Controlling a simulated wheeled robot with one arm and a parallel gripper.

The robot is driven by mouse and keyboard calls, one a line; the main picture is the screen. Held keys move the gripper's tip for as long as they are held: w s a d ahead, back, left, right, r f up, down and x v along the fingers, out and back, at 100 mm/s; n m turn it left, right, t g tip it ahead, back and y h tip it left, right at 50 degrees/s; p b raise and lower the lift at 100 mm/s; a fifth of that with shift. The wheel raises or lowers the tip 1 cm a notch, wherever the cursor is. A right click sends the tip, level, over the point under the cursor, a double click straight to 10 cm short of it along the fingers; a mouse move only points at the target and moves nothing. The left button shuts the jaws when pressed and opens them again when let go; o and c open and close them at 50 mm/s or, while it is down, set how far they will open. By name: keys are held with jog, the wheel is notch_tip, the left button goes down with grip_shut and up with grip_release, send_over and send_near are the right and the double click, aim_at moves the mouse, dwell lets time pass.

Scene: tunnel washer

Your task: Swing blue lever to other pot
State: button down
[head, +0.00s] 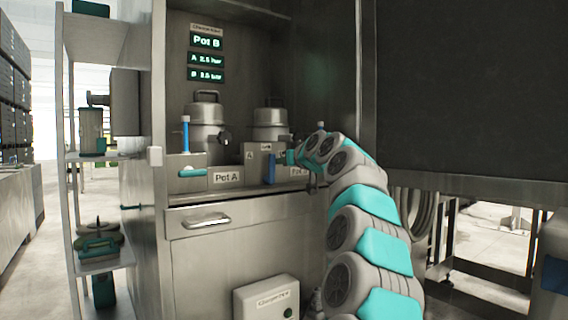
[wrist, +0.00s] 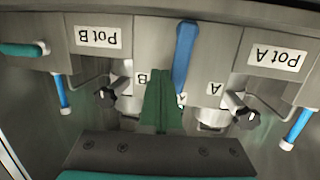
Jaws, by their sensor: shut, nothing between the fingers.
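The blue lever (head: 271,168) sits on the metal block between the two pots and hangs down from its pivot. In the wrist view, which is upside down, the blue lever (wrist: 185,55) shows between small labels B and A, leaning slightly to the A side. My gripper (head: 290,157) is at the block, just right of the lever in the head view. In the wrist view my gripper's green fingers (wrist: 160,80) are together and empty, beside the lever on the B side. Whether they touch it I cannot tell. The lever's pivot end is partly hidden by the fingers.
The lidded pots (head: 205,112) stand behind the front plates. The Pot A label (wrist: 276,58) and Pot B label (wrist: 98,37) flank the lever. Blue upright tubes (head: 185,135) and black knobs (wrist: 106,98) are close by. The display (head: 206,41) reads Pot B. A drawer (head: 206,220) is below.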

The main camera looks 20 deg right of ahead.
aim_at(271, 159)
jog(key=shift+s+a+r+b, duration=0.1)
jog(key=shift+s+a, duration=0.05)
jog(key=shift+a, duration=0.35)
jog(key=shift+s+a+r+b, duration=0.1)
jog(key=shift+a+r, duration=0.05)
jog(key=shift+a, duration=0.35)
jog(key=shift+s+a+r+b, duration=0.1)
jog(key=shift+s+a, duration=0.05)
jog(key=shift+a, duration=0.35)
dwell(0.8)
jog(key=shift+s+a+f+b, duration=0.2)
jog(key=shift+a+b, duration=0.15)
jog(key=shift+a, duration=0.25)
jog(key=shift+s+a+f+b, duration=0.1)
jog(key=shift+a+f+b, duration=0.15)
jog(key=shift+a, duration=0.3)
dwell(0.3)
jog(key=shift+r, duration=0.4)
jog(key=s+d+r+b, duration=0.1)
jog(key=s+b, duration=0.2)
jog(key=s, duration=0.6)
jog(key=shift+s+r, duration=0.25)
jog(key=shift+s, duration=0.15)
